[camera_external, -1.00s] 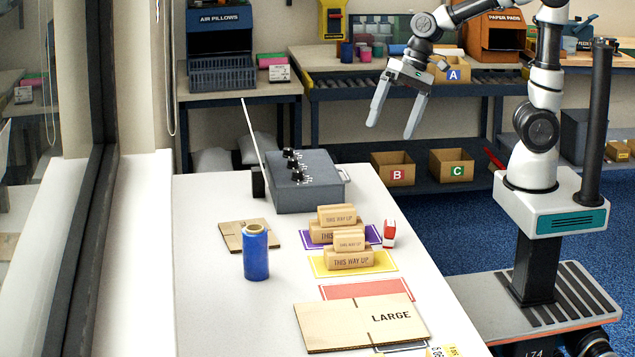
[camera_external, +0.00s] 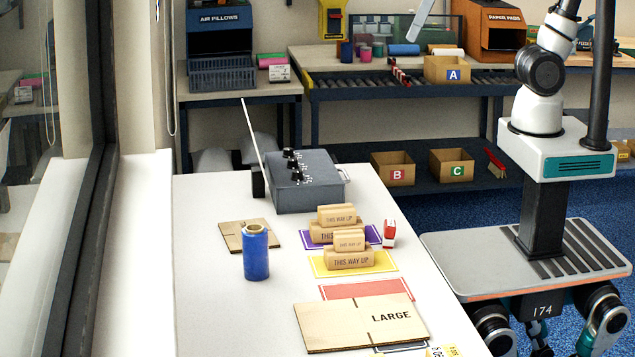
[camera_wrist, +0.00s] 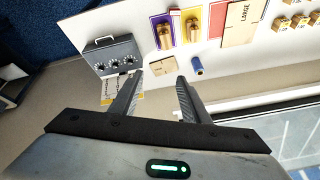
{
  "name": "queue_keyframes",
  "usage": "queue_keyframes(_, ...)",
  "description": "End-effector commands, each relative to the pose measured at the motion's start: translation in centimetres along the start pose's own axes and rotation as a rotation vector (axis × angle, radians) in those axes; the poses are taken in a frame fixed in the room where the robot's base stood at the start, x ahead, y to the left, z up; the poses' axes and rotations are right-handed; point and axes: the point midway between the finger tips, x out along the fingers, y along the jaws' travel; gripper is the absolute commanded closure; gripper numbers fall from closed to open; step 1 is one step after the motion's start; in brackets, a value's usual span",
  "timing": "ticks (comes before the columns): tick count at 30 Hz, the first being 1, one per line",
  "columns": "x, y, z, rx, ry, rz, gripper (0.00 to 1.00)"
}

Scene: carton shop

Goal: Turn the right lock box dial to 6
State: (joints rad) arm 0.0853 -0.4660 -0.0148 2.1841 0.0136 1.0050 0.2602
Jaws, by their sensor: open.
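The lock box (camera_external: 312,195) is a grey metal case with a side handle at the far end of the white table. Three black dials (camera_external: 293,164) stand in a row on its top. The wrist view also shows the lock box (camera_wrist: 108,52) at upper left, with its dials (camera_wrist: 115,66) along one edge. Their settings are too small to read. My gripper (camera_wrist: 159,76) is open and empty, high above the table, its fingers apart from the box. In the external view only a finger-like piece shows at the top edge; the rest is out of frame.
A blue film roll (camera_external: 256,254), wooden stamps (camera_external: 349,258) on coloured mats, a small red-and-white stamp (camera_external: 389,234) and a LARGE carton sheet (camera_external: 350,322) occupy the table. A thin white rod (camera_external: 252,130) rises beside the box. A window borders the left.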

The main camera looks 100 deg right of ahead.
Motion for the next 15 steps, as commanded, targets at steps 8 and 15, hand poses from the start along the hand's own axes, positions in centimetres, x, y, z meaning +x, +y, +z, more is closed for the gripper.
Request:
queue_keyframes(8, 4.5, 4.1, -14.9, 0.615, -0.093, 0.103, 0.57)
queue_keyframes(15, 12.5, 11.4, -23.9, 1.125, -0.133, 0.22, 0.57)
